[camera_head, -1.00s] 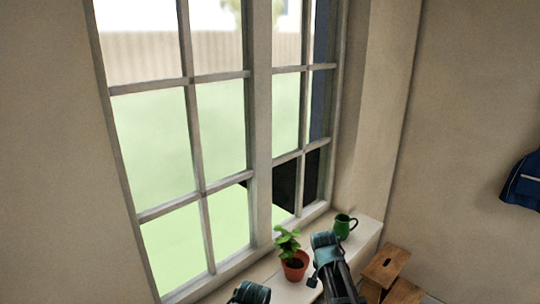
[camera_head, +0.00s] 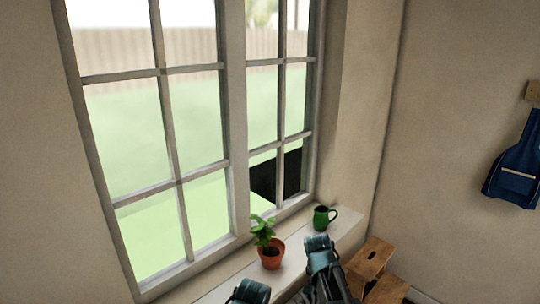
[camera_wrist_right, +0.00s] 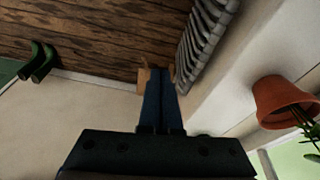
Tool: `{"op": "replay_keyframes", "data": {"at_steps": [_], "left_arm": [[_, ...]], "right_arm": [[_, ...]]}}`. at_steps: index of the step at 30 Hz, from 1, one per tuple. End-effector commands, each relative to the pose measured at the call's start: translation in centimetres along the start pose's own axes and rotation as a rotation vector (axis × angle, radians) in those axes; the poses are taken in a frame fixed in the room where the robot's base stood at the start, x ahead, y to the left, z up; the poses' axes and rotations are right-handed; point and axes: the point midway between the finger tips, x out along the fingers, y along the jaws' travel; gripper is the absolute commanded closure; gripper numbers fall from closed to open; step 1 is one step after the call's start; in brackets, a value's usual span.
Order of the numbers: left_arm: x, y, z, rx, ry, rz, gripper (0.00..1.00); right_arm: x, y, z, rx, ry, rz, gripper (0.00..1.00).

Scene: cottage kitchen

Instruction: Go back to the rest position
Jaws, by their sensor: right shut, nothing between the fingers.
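My right gripper (camera_wrist_right: 160,98) shows in the right wrist view with its two blue fingers together and nothing between them. In the head view only dark teal and black links of my arms show at the bottom edge, and no fingertips can be made out there. My left gripper is not in view.
A potted plant in a terracotta pot (camera_head: 271,254) and a green mug (camera_head: 323,217) stand on the windowsill (camera_head: 228,286). A wooden step stool (camera_head: 369,262) is right of the sill. A radiator (camera_wrist_right: 207,38), green boots (camera_wrist_right: 40,62) and wooden floor (camera_wrist_right: 95,35) show in the wrist view. A blue apron (camera_head: 515,172) hangs right.

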Motion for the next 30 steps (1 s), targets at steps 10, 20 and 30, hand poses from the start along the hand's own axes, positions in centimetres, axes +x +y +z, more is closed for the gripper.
{"op": "replay_keyframes", "data": {"at_steps": [10,20,30], "left_arm": [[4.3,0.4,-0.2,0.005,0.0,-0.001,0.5],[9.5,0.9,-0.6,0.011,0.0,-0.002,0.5],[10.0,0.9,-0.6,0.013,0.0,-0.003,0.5]], "right_arm": [[2.4,0.3,9.3,-0.332,-0.076,-0.004,1.0],[5.0,2.4,21.8,-0.852,-0.191,-0.035,1.0],[4.9,2.9,24.1,-0.987,-0.222,-0.047,1.0]]}}
